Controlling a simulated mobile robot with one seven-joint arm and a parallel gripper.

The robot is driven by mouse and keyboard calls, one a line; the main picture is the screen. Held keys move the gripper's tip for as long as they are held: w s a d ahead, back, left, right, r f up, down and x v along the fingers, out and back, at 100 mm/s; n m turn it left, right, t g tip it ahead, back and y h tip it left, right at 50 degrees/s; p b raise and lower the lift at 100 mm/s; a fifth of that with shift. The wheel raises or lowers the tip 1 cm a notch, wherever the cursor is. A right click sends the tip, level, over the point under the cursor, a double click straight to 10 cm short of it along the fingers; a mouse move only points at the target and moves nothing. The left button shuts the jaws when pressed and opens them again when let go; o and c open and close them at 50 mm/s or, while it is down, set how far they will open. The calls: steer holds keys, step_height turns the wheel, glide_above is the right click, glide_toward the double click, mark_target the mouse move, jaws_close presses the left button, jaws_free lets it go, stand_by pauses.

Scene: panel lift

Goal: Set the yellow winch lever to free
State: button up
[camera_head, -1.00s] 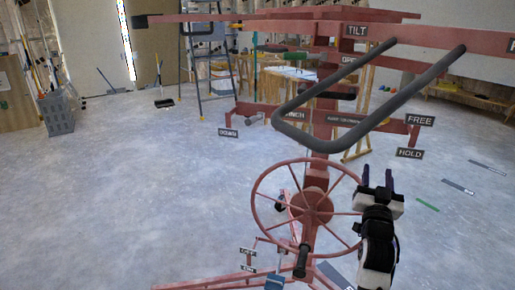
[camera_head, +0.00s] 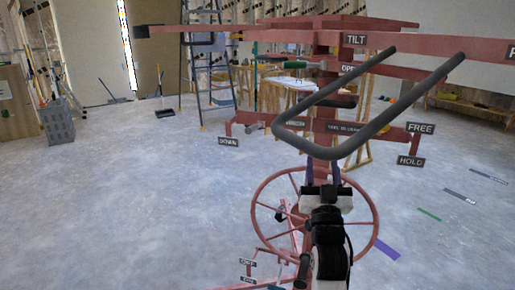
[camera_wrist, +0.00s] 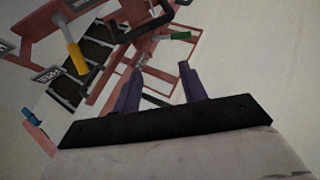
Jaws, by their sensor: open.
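In the wrist view a yellow lever handle (camera_wrist: 77,57) shows at upper left, ahead of and left of my gripper (camera_wrist: 160,72), with clear space between them. I cannot pick out the yellow lever in the head view. There the FREE plate (camera_head: 420,128) sits above the HOLD plate (camera_head: 411,161), on the right of the red lift frame. My gripper (camera_head: 322,173) is in front of the top of the red handwheel (camera_head: 262,190), left of both plates. Its two purple fingers are apart and nothing is between them.
A thick grey bar loop (camera_head: 390,110) juts out above my gripper. A green handle (camera_head: 280,66) sits at upper left on the lift; a green handle (camera_wrist: 180,36) also shows in the wrist view. A stepladder (camera_head: 208,85) stands behind.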

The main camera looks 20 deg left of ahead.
steer(key=s+a+r+n+y, duration=0.2)
steer(key=s+a+r+y, duration=0.1)
steer(key=a, duration=0.3)
steer(key=s+a+r+n+g+y, duration=0.1)
steer(key=s+a+r+n+y, duration=0.1)
steer(key=s+a+r+y, duration=0.2)
steer(key=shift+s+a+n+y, duration=0.4)
steer(key=shift+s+a+y, duration=0.35)
steer(key=shift+a, duration=0.8)
